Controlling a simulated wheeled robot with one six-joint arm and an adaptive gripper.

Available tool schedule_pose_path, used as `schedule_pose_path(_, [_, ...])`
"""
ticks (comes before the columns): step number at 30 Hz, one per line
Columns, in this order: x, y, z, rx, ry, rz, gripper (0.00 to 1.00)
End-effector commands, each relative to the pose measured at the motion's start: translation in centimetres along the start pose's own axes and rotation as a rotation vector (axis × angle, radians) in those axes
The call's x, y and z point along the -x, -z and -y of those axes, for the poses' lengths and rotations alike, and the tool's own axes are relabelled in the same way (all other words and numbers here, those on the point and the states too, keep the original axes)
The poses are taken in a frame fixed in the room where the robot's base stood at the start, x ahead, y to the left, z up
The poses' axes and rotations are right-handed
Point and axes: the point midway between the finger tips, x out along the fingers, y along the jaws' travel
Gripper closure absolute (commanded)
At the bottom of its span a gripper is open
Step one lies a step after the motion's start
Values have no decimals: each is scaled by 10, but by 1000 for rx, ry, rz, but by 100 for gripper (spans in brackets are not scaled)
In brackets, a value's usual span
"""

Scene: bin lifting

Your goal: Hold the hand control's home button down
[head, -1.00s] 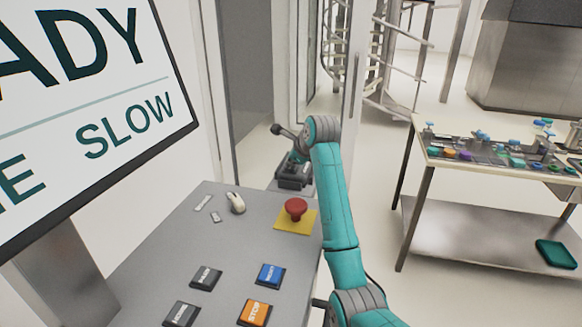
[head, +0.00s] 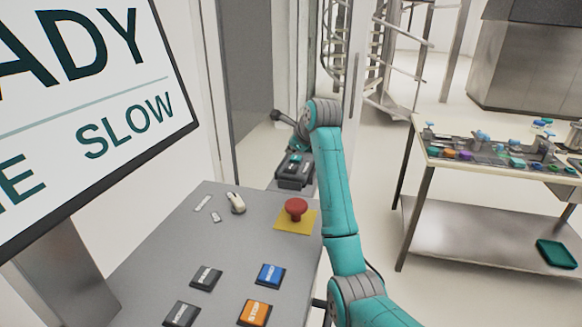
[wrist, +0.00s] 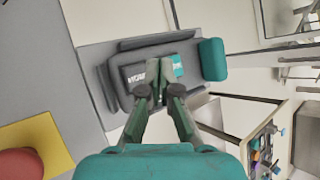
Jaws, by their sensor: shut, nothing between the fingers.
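The hand control (head: 291,182) is a dark grey box beyond the console's far edge. In the wrist view the hand control (wrist: 115,86) has a dark key lettered HOME (wrist: 134,75), partly covered by my fingers, and a teal key (wrist: 177,67) beside it. A teal block (wrist: 213,60) is at its right end. My gripper (wrist: 158,70) is shut and empty, its fingertips appearing over the right part of the home key, near the teal key. I cannot tell whether they touch it or whether the key is pressed.
A large screen (head: 80,110) stands left. A workbench (head: 432,155) with small parts is at right.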

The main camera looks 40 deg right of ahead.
Motion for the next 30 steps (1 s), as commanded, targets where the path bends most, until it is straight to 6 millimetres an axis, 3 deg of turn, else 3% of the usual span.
schedule_pose_path(9, [16, -12, 12, 0, 0, 0, 100])
schedule_pose_path(30, [16, -11, 12, 0, 0, 0, 100])
